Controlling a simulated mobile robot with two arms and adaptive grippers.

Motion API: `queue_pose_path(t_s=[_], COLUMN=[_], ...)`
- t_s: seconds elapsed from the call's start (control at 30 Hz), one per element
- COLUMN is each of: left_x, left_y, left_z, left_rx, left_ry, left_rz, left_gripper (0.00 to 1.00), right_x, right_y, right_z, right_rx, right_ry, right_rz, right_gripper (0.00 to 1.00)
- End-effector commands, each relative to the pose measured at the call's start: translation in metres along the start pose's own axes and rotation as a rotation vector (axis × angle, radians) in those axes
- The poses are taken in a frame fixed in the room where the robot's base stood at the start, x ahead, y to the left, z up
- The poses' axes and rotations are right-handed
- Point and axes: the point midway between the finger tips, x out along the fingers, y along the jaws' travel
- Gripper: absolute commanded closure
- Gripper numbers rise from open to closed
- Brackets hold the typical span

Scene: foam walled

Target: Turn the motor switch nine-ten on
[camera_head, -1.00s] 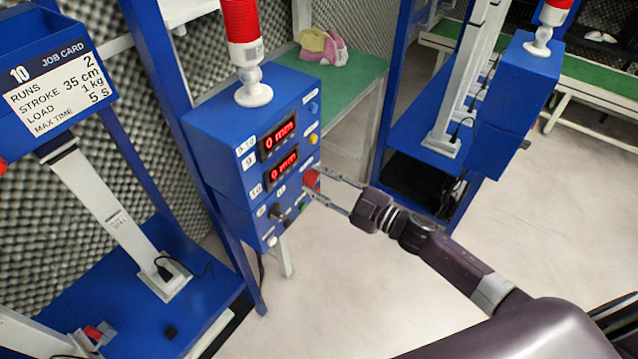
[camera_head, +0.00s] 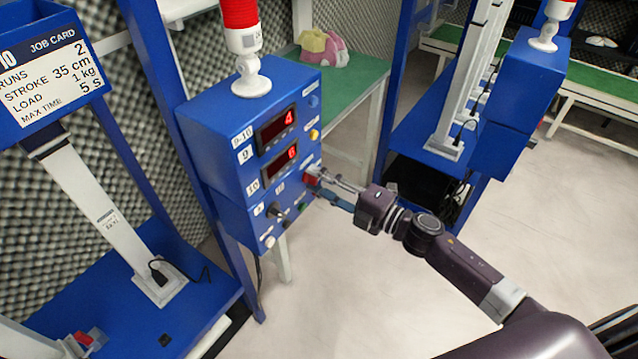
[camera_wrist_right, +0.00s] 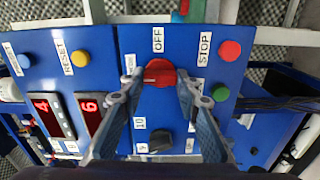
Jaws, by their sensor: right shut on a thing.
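The blue control box (camera_head: 203,118) carries a label reading 9-10 and a red rotary knob (camera_head: 311,177) on its front. In the right wrist view the red knob (camera_wrist_right: 160,73) sits below an OFF label, with a pale mark on its left part. My right gripper (camera_head: 316,178) is shut on this knob, one fingertip on each side; the right wrist view shows the fingertips (camera_wrist_right: 159,84) too. The upper display (camera_head: 276,129) shows a lit 4; the lower display (camera_head: 278,167) is lit too. My left gripper is not in view.
Red STOP (camera_wrist_right: 230,50) and green (camera_wrist_right: 220,93) buttons sit close right of my fingers. A red-topped light (camera_head: 245,45) stands on the box. Another blue station (camera_head: 512,100) stands at right. The pale floor is open.

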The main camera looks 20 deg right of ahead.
Motion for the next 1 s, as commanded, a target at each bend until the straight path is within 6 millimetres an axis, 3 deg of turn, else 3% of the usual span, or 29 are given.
queue_pose_path(t_s=[0.7,0.73,0.87,1.0], left_x=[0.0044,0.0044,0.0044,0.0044], left_y=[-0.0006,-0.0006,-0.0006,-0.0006], left_z=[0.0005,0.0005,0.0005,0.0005], left_rx=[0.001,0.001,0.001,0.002], left_ry=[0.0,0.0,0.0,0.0], left_rz=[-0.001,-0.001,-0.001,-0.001], left_gripper=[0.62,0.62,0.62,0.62], right_x=[-0.0007,-0.0007,-0.0006,-0.0004], right_y=[-0.0024,-0.0024,-0.002,-0.0013], right_z=[-0.0004,-0.0003,-0.0003,-0.0001], right_rx=[-0.076,-0.076,-0.075,-0.074], right_ry=[0.001,0.001,0.001,0.0], right_rz=[-0.004,-0.004,-0.003,-0.002], right_gripper=[0.94,0.68,0.53,0.52])
